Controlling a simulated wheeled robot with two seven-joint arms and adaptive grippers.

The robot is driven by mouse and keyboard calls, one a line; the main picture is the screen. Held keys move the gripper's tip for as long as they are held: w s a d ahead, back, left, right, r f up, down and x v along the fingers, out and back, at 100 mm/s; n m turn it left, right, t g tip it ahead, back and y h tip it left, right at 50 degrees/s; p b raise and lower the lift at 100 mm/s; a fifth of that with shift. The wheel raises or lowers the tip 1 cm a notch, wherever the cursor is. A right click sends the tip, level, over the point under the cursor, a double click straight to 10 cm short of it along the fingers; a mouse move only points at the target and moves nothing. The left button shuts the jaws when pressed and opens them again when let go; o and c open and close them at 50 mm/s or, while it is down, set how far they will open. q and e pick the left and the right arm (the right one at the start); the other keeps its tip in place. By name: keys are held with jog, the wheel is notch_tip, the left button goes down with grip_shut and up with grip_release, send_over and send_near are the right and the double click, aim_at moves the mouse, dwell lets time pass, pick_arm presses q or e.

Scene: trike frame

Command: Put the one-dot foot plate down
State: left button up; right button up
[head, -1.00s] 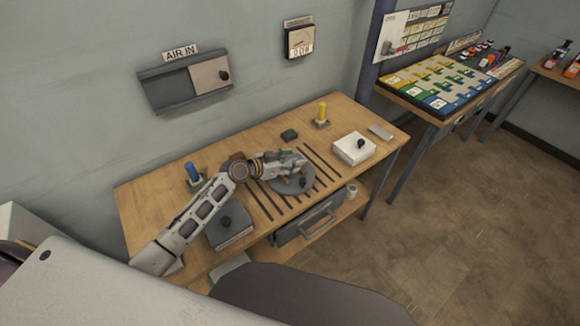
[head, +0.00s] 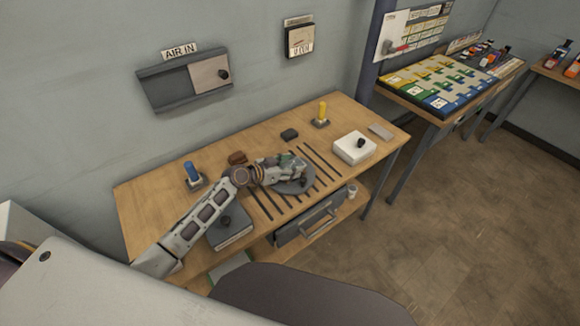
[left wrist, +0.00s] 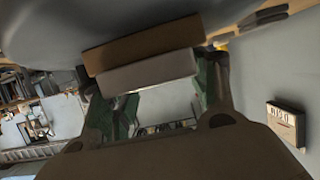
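My right gripper is not in view.
A dark box (head: 230,232) with a knob is at the front left and a white box (head: 352,150) with a knob at the right. A blue post (head: 193,173), a yellow post (head: 322,113) and a small dark block (head: 289,134) stand further back.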

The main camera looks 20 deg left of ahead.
pick_arm(q)
jog(key=shift+o, duration=0.9)
